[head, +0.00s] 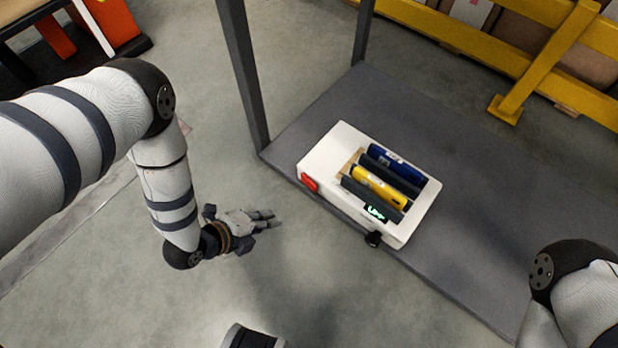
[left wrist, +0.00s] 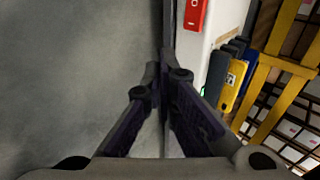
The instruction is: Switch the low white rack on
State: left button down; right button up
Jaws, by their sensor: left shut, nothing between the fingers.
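My right gripper is out of view.
The dark grey platform (head: 490,200) has free room right of the rack. A dark post (head: 243,75) rises at its left corner. Yellow barriers (head: 545,60) stand behind it. The floor in front is clear.

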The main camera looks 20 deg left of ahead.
aim_at(309, 183)
pick_arm(q)
jog(key=shift+w+f+m, duration=0.2)
jog(key=shift+w+m, duration=0.2)
jog(key=shift+w, duration=0.5)
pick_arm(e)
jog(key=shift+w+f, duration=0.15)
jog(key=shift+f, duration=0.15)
pick_arm(q)
jog(key=w+d+r+b+x, duration=0.1)
jog(key=w+r+b+x, duration=0.1)
jog(key=b+x, duration=0.5)
jog(key=x, duration=0.5)
jog(key=shift+w+f, duration=0.15)
jog(key=shift+w, duration=0.1)
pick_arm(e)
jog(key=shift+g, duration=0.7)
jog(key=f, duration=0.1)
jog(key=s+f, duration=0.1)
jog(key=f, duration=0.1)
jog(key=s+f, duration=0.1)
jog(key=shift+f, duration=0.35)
pick_arm(q)
jog(key=shift+d, duration=0.1)
